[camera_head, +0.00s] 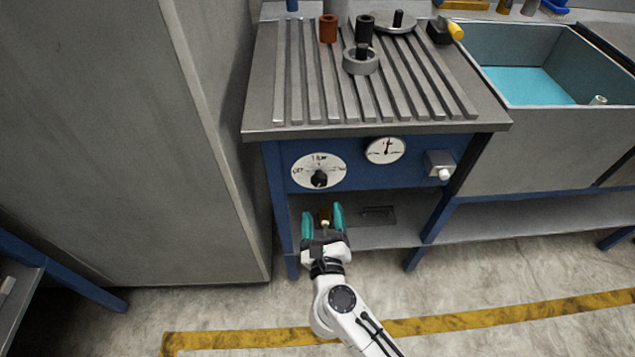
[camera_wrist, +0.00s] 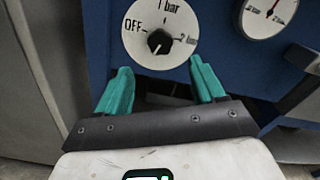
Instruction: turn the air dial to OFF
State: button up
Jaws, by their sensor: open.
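The air dial (camera_head: 319,171) is a round white plate with a black knob (camera_head: 320,179) on the blue front panel of the bench. In the wrist view its face (camera_wrist: 180,57) reads OFF at left, 1 bar at top and 2 bar at right. The black knob (camera_wrist: 159,41) sits at its middle; I cannot tell for sure which mark it points to. My gripper (camera_head: 322,216) is open, its teal fingers pointing at the panel just below the dial. In the wrist view the fingers (camera_wrist: 159,68) stand apart at the dial's lower edge, with nothing between them touching the knob.
A pressure gauge (camera_head: 385,150) and a grey switch box (camera_head: 439,165) are right of the dial. A ribbed metal top (camera_head: 290,110) overhangs the panel; a shelf (camera_head: 400,236) lies below. A tall grey cabinet (camera_head: 120,130) stands close at left, a sink (camera_head: 560,120) at right.

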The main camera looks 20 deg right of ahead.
aim_at(319, 183)
jog(key=x, duration=1)
jog(key=shift+w+d+b, duration=0.1)
jog(key=shift+w+b, duration=0.1)
jog(key=shift+b, duration=0.1)
jog(key=shift+c, duration=0.3)
jog(key=c, duration=1)
jog(key=shift+r, duration=0.1)
